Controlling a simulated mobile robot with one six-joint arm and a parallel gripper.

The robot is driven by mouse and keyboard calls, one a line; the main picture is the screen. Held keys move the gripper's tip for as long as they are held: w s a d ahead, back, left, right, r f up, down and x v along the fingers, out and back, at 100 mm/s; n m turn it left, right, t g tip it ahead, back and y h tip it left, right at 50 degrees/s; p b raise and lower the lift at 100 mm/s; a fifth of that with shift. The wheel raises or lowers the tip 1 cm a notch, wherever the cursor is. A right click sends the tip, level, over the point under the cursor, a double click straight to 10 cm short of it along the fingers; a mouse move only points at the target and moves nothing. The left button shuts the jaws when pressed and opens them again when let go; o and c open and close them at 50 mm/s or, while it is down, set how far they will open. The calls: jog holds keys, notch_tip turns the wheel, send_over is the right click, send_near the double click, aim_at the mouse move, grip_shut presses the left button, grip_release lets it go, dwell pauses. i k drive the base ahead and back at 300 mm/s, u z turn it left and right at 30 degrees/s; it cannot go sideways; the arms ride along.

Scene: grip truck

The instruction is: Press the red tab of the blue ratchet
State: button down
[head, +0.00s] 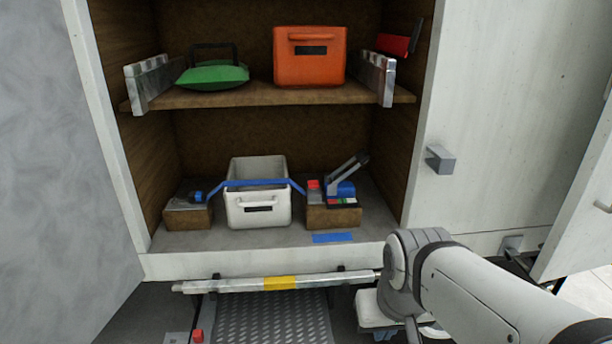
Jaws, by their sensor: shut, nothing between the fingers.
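The blue ratchet (342,191) sits on a brown block (333,217) at the right of the lower compartment. Its grey and black handle (347,167) is raised and slants up to the right. A red piece (313,185), likely the red tab, is at the ratchet's left end. A blue strap (235,183) runs from the ratchet across a white crate (258,212) to a fitting on the left block. My arm bends at the lower right, apart from the ratchet. I cannot make out my gripper.
The upper shelf (200,98) holds an orange crate (310,58), a green bag (212,76) and a red object (393,45). A blue strip (332,237) lies before the right block. A metal bar (240,285) with a yellow patch crosses below the compartment. An open door stands at right.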

aim_at(312, 185)
jog(key=z, duration=2.3)
jog(key=k, duration=1)
jog(key=u, duration=2.25)
jog(key=i, duration=1)
jog(key=u, duration=0.05)
